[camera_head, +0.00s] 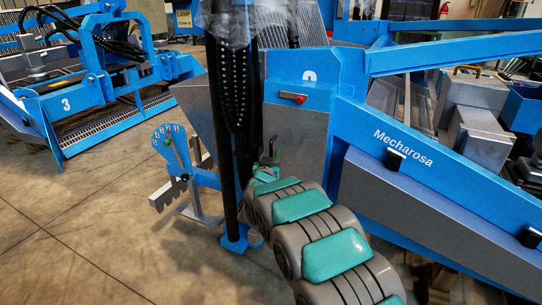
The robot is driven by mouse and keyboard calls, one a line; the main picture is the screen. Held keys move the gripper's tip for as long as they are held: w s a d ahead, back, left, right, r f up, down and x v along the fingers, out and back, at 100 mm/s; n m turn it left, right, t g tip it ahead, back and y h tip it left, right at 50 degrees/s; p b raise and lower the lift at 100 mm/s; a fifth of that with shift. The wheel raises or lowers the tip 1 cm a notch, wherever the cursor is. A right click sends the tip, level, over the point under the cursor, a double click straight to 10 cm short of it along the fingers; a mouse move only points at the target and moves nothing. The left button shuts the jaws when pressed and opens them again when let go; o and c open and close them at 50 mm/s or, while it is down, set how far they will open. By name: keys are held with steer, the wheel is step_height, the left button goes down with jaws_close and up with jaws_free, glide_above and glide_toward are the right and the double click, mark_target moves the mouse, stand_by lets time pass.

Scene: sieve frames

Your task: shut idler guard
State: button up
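My arm with teal pads reaches from the bottom right up to the middle of the camera_head view. My gripper (269,153) is at its far end, small and partly hidden by the arm. I cannot tell whether it is open or holds anything. No part is labelled as the idler guard. A grey metal panel (296,150) sits under a blue plate with a red handle (293,97), just right of my gripper. Another grey panel (200,112) slants out on the left behind the black column. I cannot tell which one is the guard.
A blue beam marked Mecharosa (405,150) slopes down the right side. A blue dial bracket (172,148) with a toothed grey bar stands left of the column. Another blue machine marked 3 (68,108) is at upper left. The concrete floor (85,215) at lower left is clear.

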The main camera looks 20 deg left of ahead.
steer(key=b+v, duration=0.1)
steer(key=v, duration=0.7)
stand_by(0.4)
steer(key=shift+w, duration=0.1)
steer(key=s+d+g, duration=0.5)
steer(key=s+d, duration=0.1)
steer(key=d, duration=0.5)
steer(key=s+d+g, duration=0.4)
steer(key=s+d, duration=0.1)
steer(key=d, duration=0.6)
steer(key=s+d+m+g+h, duration=0.1)
steer(key=s+d+g, duration=0.2)
steer(key=s+d, duration=0.4)
steer(key=s+d+f+g+h, duration=0.1)
steer(key=s+d+g, duration=0.3)
steer(key=s, duration=1.5)
steer(key=s+d+m+g+h, duration=0.1)
steer(key=s+d+g+h, duration=0.1)
steer(key=s+d, duration=0.9)
steer(key=shift+s+d+f+m+g, duration=0.3)
steer(key=shift+s+g, duration=0.4)
steer(key=shift+s, duration=0.35)
